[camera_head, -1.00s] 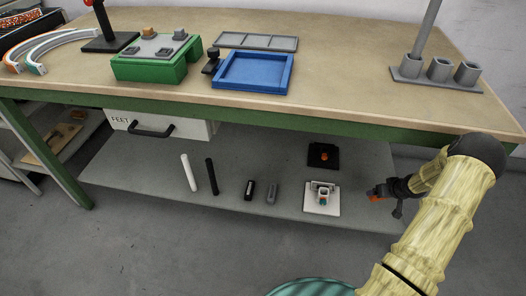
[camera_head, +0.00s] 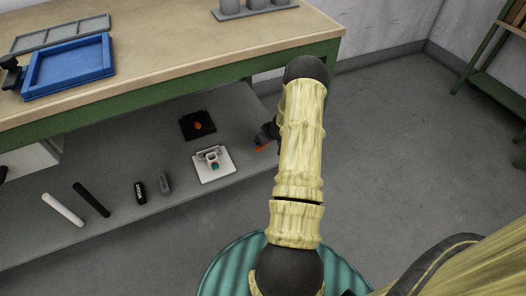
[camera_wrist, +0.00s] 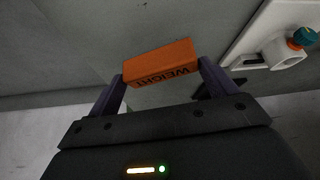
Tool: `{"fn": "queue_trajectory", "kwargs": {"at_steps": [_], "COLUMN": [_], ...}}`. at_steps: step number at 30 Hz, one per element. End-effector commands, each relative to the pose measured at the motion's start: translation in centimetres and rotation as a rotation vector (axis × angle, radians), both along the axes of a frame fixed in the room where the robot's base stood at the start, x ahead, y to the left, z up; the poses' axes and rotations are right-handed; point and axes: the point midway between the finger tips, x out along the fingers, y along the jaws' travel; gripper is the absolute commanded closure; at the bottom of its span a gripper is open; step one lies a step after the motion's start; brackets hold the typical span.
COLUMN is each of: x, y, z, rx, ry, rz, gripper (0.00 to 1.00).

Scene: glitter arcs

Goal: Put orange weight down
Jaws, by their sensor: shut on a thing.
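The orange weight (camera_wrist: 160,64) is a block with "WEIGHT" printed on its side. In the wrist view it sits between the two fingers of my gripper (camera_wrist: 164,82), which is shut on it. In the head view, my gripper (camera_head: 266,138) is beside the right end of the grey lower shelf (camera_head: 120,165), with a bit of the orange weight (camera_head: 262,148) showing. My arm hides part of the gripper there. I cannot tell how high the weight is above the shelf.
A white fixture (camera_head: 213,165) and a black plate with an orange knob (camera_head: 197,126) stand on the shelf near my gripper. A white rod (camera_head: 63,210), a black rod (camera_head: 91,200) and small dark blocks lie further left. The workbench top (camera_head: 190,50) overhangs the shelf.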

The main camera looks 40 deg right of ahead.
Motion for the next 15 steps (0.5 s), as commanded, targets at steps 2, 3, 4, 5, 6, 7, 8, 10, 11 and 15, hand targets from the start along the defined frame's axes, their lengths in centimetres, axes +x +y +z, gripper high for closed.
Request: {"fn": "queue_trajectory", "kwargs": {"at_steps": [2, 3, 4, 5, 6, 7, 8, 10, 11, 15], "x": [0.09, 0.08, 0.07, 0.08, 0.09, 0.10, 0.09, 0.02, -0.04, -0.35], "y": [-0.09, -0.11, -0.11, -0.10, -0.08, -0.06, -0.06, -0.18, -0.27, -0.67], "z": [-0.75, -0.81, -0.80, -0.76, -0.71, -0.68, -0.67, -0.67, -0.67, -1.48], "rx": [-0.001, -0.002, -0.002, -0.002, -0.001, -0.001, -0.001, -0.001, -0.002, -0.002], "ry": [-0.003, -0.003, -0.003, -0.003, -0.003, -0.003, -0.003, -0.003, -0.003, -0.002], "rz": [0.000, -0.001, -0.001, 0.000, 0.000, 0.000, 0.000, -0.002, -0.003, -0.011], "gripper": [0.59, 0.59, 0.59, 0.59, 0.59, 0.59, 0.59, 0.59, 0.59, 0.59]}}
